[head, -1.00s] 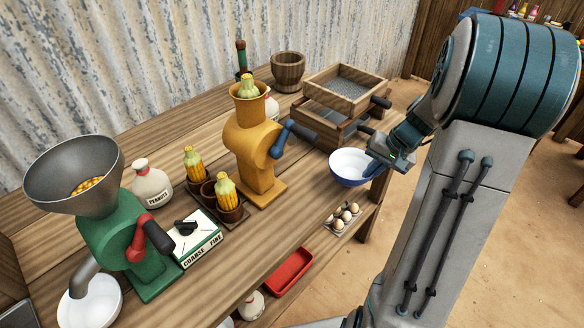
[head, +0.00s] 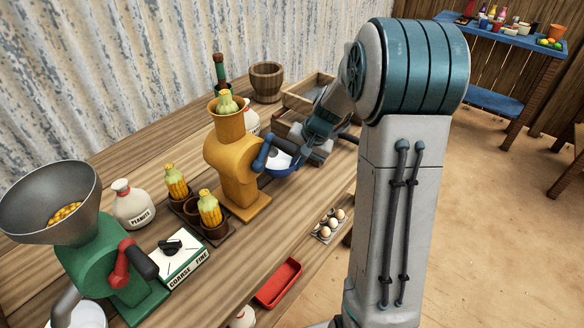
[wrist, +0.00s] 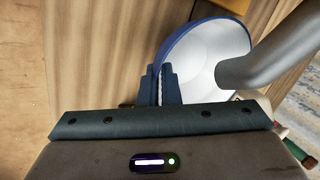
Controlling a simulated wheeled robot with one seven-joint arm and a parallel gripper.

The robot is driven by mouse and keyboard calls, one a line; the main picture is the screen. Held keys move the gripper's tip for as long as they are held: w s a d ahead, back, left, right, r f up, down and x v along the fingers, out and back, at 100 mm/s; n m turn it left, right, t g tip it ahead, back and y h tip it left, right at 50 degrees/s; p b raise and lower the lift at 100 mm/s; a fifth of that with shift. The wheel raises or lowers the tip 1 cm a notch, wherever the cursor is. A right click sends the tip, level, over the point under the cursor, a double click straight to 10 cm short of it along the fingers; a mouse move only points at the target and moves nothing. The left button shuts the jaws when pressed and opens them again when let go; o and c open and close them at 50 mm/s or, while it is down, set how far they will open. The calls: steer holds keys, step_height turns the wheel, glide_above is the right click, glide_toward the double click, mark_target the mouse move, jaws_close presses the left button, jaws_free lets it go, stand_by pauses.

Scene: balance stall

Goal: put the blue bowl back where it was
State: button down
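The blue bowl, blue outside and white inside, shows in the head view (head: 279,168) just right of the yellow mill (head: 229,160), partly behind the mill's dark crank handle (head: 264,152). My gripper (head: 296,161) is at the bowl's right side. In the wrist view, the fingers of my gripper (wrist: 160,86) are closed on the rim of the bowl (wrist: 205,55), which is tilted in that picture. A grey rod, probably the crank handle, crosses in front of the bowl's right part. I cannot tell whether the bowl touches the table.
Wooden sieve boxes (head: 297,103) stand behind my forearm, with a wooden mortar (head: 267,82) to their left. Corn holders (head: 190,208), a peanut jar (head: 132,204) and a green mill (head: 100,265) stand to the left. Eggs (head: 331,222) and a red tray (head: 279,283) sit lower in front.

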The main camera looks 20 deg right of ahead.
mark_target(292, 170)
steer(key=shift+w+a, duration=0.35)
steer(key=shift+a, duration=0.25)
steer(key=shift+f, duration=1.75)
steer(key=shift+f, duration=0.2)
steer(key=c, duration=1.6)
jaws_free()
steer(key=shift+r, duration=0.1)
steer(key=shift+c, duration=0.2)
steer(key=shift+r, duration=0.1)
steer(key=v, duration=1.2)
